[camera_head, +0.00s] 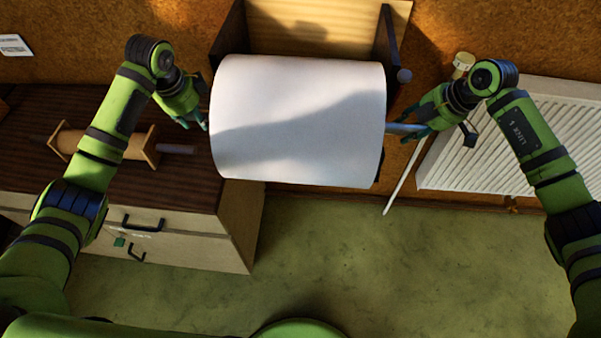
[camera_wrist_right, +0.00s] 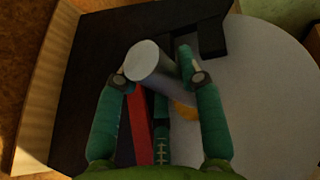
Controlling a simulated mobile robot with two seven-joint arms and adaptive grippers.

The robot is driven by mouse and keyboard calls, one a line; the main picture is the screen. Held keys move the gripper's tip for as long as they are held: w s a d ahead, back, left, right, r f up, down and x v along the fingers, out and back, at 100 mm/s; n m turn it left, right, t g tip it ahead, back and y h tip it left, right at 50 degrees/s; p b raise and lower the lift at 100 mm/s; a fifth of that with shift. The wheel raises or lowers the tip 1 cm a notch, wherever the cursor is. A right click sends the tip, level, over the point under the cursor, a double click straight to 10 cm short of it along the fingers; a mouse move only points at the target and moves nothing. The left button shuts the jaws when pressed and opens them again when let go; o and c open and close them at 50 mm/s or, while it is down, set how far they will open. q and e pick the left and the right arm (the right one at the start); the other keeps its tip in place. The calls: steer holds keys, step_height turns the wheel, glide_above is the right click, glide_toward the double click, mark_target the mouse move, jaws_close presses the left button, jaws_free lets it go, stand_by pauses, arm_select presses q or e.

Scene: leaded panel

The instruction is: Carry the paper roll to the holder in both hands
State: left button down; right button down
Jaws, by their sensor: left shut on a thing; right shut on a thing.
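The paper roll (camera_head: 298,120), large and white, is held level in the air between my two grippers. The holder (camera_head: 325,30), a pale wooden back with a dark right arm (camera_head: 390,45), shows behind and above the roll; its lower part is hidden. My left gripper (camera_head: 203,124) is shut at the roll's left end; what its fingers grip is hidden. My right gripper (camera_head: 418,128) is shut on the grey rod (camera_head: 402,128) at the right end. The right wrist view shows the rod (camera_wrist_right: 148,60) between the fingers, with the roll's round end (camera_wrist_right: 265,80) beyond.
A cabinet with a dark top (camera_head: 100,180) stands at left, bearing a small wooden stand with a tan roll (camera_head: 90,143). A white radiator (camera_head: 570,120) and pipe (camera_head: 404,180) are at right. The green floor (camera_head: 400,260) in front is clear.

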arm_select(q)
steer(key=shift+w+r, duration=0.15)
steer(key=shift+w, duration=0.05)
arm_select(e)
steer(key=shift+w+r, duration=0.15)
